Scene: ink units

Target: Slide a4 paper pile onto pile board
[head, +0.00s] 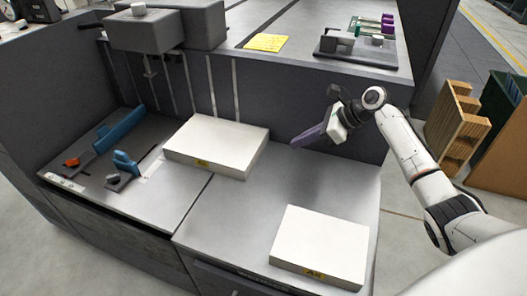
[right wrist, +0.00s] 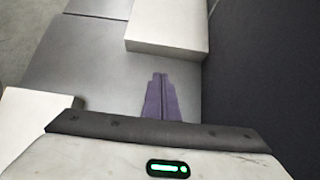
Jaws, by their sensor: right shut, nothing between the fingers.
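One white A4 paper pile (head: 217,142) lies at the back, against or near the rear panel, apparently across the seam between the left and right grey surfaces. A second white pile (head: 320,245) lies at the front right of the right surface (head: 262,203). Which surface is the pile board I cannot tell for sure. My right gripper (head: 297,142), with purple fingers, is shut and empty above the right surface, to the right of the back pile and behind the front pile. In the right wrist view its fingers (right wrist: 160,80) point toward the back pile (right wrist: 170,25); the front pile (right wrist: 35,115) is at left.
The left surface (head: 125,200) carries blue guides (head: 120,130). A dark upright panel (head: 285,110) closes the back. On the ledge above are a yellow note (head: 265,42) and a grey fixture (head: 348,45). The right surface between the piles is clear.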

